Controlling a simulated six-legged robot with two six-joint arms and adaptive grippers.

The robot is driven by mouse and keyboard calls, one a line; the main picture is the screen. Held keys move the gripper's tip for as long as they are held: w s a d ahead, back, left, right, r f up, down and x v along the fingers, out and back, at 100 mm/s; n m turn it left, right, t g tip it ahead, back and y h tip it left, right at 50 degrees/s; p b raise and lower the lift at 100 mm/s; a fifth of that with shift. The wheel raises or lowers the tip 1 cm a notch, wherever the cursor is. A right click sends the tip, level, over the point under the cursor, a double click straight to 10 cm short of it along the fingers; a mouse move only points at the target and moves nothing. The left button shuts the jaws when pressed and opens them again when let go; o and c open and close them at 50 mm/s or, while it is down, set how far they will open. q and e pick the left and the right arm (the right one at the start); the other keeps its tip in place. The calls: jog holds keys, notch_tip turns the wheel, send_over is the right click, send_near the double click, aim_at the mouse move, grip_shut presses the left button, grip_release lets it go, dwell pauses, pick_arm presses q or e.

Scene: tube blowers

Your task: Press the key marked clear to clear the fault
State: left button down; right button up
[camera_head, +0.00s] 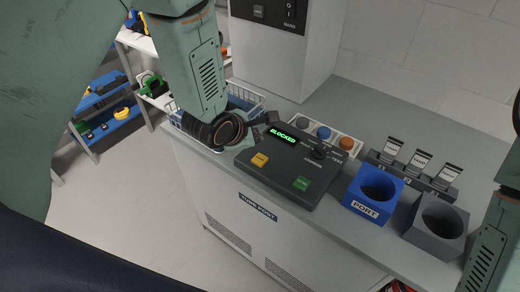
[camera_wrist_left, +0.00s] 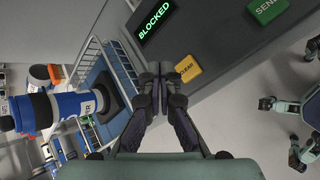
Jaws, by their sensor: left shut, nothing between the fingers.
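The dark control panel (camera_head: 290,185) lies on the counter with a lit display (camera_head: 284,135) reading BLOCKED. Its yellow key (camera_head: 260,160) is at the front left; in the left wrist view the yellow key (camera_wrist_left: 188,68) bears the word CLEAR, partly tilted in the picture. My left gripper (camera_head: 266,120) is shut and empty, above the panel's back-left corner. In the left wrist view its closed fingertips (camera_wrist_left: 160,73) appear just left of the yellow key, apart from it. My right gripper is out of view; only part of that arm shows.
A wire basket (camera_head: 245,100) stands left of the panel; the left wrist view shows a blue-and-white bottle-like object (camera_wrist_left: 60,110) near it. A black knob (camera_head: 320,152) rises at the panel's right.

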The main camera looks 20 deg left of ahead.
pick_arm(q)
jog(key=shift+w+d+r+n, duration=0.15)
jog(key=shift+w+r+n, duration=0.55)
jog(key=shift+r, duration=0.35)
jog(key=shift+f, duration=0.1)
jog(key=b, duration=0.8)
send_over(258, 161)
notch_tip(258, 161, down, 6)
jog(key=shift+f, duration=0.35)
jog(key=shift+f+b, duration=0.55)
jog(key=shift+f, duration=0.4)
jog(key=shift+f, duration=0.15)
